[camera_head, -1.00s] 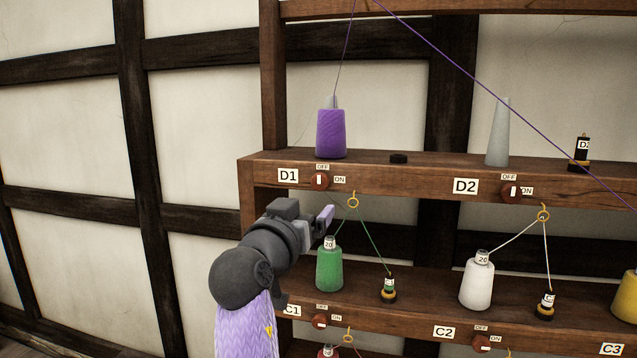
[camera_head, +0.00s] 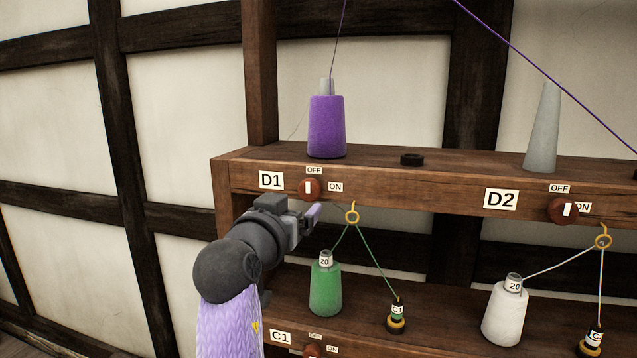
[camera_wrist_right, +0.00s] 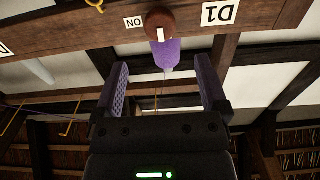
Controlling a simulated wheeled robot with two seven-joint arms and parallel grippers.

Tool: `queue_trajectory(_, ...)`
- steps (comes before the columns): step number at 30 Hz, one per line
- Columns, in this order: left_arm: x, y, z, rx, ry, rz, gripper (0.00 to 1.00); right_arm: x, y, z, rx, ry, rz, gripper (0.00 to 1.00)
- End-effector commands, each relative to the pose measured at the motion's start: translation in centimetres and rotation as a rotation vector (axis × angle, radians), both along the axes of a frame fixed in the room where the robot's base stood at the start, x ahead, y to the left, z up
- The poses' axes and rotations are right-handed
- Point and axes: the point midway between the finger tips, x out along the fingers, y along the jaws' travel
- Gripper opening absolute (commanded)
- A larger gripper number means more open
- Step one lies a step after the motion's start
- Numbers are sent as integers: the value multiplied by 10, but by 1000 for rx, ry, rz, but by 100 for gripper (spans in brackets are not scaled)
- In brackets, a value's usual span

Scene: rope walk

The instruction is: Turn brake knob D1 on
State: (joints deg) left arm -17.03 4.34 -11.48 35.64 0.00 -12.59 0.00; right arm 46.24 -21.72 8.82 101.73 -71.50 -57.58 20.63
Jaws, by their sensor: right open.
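Brake knob D1 (camera_head: 310,189) is a round red-brown knob on the front edge of the upper shelf, right of the D1 label (camera_head: 271,180). Its white mark stands upright, toward the OFF label (camera_head: 314,171); the ON label (camera_head: 335,187) is to its right. My right gripper (camera_head: 311,218) is just below and in front of the knob, apart from it. In the right wrist view the knob (camera_wrist_right: 160,24) shows beyond the open, empty fingers (camera_wrist_right: 164,80), near the top. My left gripper is not in view.
A purple yarn cone (camera_head: 327,127) stands above the knob. A yellow ring (camera_head: 352,216) with green thread hangs close right of my gripper. A green cone (camera_head: 325,287) and a small bobbin (camera_head: 397,315) stand on the shelf below. Knob D2 (camera_head: 563,210) is farther right.

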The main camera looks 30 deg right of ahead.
Motion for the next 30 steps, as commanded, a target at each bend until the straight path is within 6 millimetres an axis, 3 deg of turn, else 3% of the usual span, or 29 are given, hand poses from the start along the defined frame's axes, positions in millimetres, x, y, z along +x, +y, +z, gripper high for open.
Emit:
queue_trajectory(12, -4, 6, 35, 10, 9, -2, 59, 52, -62, 3, -1, 2, -2, 93)
queue_trajectory(18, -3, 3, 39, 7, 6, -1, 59, 63, -74, 0, -1, 1, 0, 93)
queue_trajectory(25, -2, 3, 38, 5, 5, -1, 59, 64, -75, -1, 0, 0, 0, 93)
queue_trajectory(30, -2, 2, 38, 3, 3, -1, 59, 64, -75, -1, 0, 0, 0, 60)
